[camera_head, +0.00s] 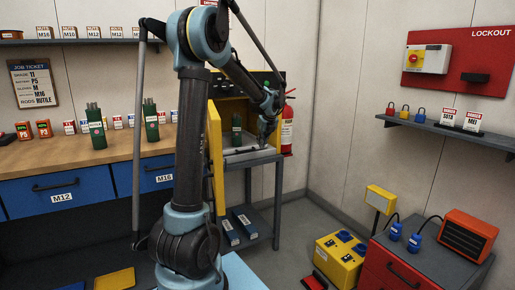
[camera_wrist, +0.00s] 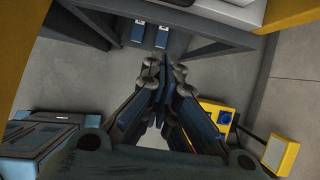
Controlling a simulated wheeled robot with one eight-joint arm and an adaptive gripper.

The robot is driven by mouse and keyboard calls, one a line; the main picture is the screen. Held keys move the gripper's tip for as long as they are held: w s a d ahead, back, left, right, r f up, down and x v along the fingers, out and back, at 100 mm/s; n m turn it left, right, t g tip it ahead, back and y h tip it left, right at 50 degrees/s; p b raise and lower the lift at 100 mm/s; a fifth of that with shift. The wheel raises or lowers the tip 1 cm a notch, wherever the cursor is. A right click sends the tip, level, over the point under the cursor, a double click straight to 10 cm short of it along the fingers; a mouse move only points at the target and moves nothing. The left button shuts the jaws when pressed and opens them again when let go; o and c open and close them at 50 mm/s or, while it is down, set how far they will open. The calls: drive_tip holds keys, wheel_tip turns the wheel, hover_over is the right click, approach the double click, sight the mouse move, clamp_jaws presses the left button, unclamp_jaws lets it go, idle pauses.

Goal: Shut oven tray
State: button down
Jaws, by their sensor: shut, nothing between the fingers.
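The yellow oven (camera_head: 236,103) stands on a dark stand beyond my arm, with its yellow door (camera_head: 215,150) swung open on the left. The grey oven tray (camera_head: 250,154) shows at the oven's front opening, looking drawn out; my arm partly blocks the view. A dark green canister (camera_head: 236,130) stands in the oven. My gripper (camera_head: 266,138) is in front of the opening, near the tray's right side; I cannot tell whether it touches. In the wrist view my gripper (camera_wrist: 163,75) is shut and empty, above the floor, with a grey tray-like edge (camera_wrist: 235,14) at the top.
Blue boxes (camera_head: 243,222) lie on the stand's lower shelf. A red extinguisher (camera_head: 287,130) hangs right of the oven. A workbench (camera_head: 60,152) with green canisters is left.

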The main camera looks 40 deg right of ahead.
drive_tip(key=w+d+f, duration=0.1)
drive_tip(key=w+f, duration=0.6)
drive_tip(key=w, duration=0.1)
drive_tip(key=shift+f, duration=0.25)
drive_tip(key=shift+d, duration=0.1)
drive_tip(key=shift+w+d, duration=0.2)
drive_tip(key=shift+w, duration=1.05)
drive_tip(key=shift+w+d, duration=0.15)
drive_tip(key=shift+w, duration=1.05)
drive_tip(key=shift+r, duration=0.1)
